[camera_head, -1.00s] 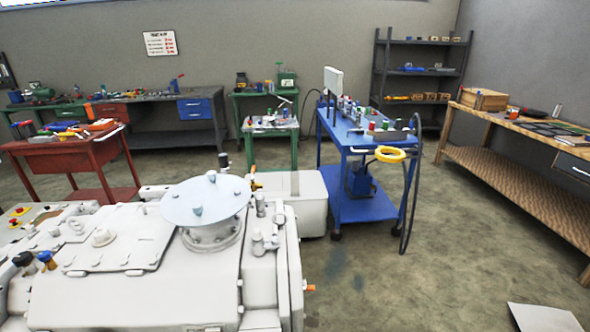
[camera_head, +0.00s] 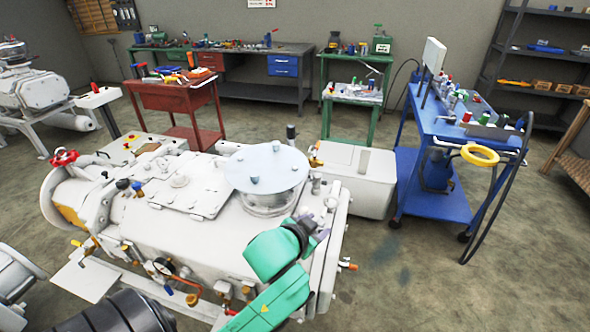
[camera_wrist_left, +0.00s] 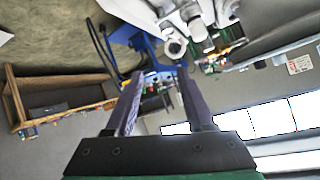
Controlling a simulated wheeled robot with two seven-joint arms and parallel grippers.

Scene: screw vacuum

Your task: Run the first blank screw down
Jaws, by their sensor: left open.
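The blank (camera_head: 266,166) is a pale round plate on a flanged port on top of the white pump machine (camera_head: 150,225). Several small blue-grey screw heads stand on it, one of them a front screw (camera_head: 254,181); I cannot tell how far each is run in. My left gripper (camera_head: 322,236), on a green arm, is in front and to the right of the blank, apart from it. In the left wrist view the left gripper (camera_wrist_left: 158,74) is open with nothing between its fingers; white machine fittings (camera_wrist_left: 190,35) show beyond the tips. My right gripper is not in view.
A blue cart (camera_head: 440,200) with a yellow ring (camera_head: 480,155) stands to the right. A white box (camera_head: 350,180) sits beside the machine. A red cart (camera_head: 175,97) and green stand (camera_head: 350,95) are behind. Floor at front right is clear.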

